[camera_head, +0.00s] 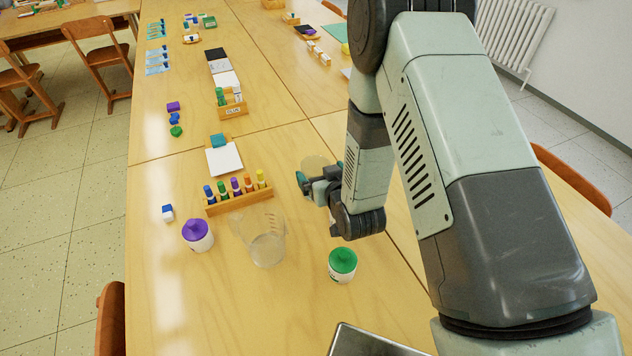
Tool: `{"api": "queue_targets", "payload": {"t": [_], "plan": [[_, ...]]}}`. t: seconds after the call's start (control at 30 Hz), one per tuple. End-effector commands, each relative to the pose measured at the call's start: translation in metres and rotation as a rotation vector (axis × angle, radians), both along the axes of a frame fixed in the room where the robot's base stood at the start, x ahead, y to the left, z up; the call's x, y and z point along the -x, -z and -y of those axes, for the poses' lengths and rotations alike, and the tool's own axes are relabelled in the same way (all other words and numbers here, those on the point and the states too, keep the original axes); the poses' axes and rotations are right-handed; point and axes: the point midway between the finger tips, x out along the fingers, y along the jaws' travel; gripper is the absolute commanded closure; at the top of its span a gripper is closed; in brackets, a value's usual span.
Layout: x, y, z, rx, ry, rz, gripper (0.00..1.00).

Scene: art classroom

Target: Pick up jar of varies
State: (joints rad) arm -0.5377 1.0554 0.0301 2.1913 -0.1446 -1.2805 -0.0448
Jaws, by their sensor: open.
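A white jar with a purple lid (197,236) stands upright on the table at left of centre. A white jar with a green lid (342,264) stands upright at the right, below my gripper in the picture. A pale, yellowish round thing (314,162), perhaps a jar's lid or top, shows just behind my gripper, which partly hides it. Which jar the task means is not clear from the picture. My gripper (308,184) is open, low over the table and pointing left, close to the pale round thing. I cannot tell whether they touch.
A clear beaker (267,247) stands between the two lidded jars. Behind it is a wooden rack (240,200) of several coloured tubes. A small blue-and-white block (168,212) lies at left. A grey metal tray (375,342) is at the front edge.

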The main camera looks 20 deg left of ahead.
Motion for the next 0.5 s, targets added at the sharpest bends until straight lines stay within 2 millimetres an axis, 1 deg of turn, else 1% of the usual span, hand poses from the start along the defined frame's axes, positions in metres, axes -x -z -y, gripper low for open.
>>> {"api": "queue_targets", "payload": {"t": [0.3, 0.4, 0.5], "plan": [[-0.030, 0.017, -0.026, 0.001, 0.000, -0.001, 0.00], [-0.037, 0.020, -0.031, 0.001, 0.000, -0.001, 0.00], [-0.039, 0.022, -0.033, 0.002, 0.000, -0.002, 0.00]]}}
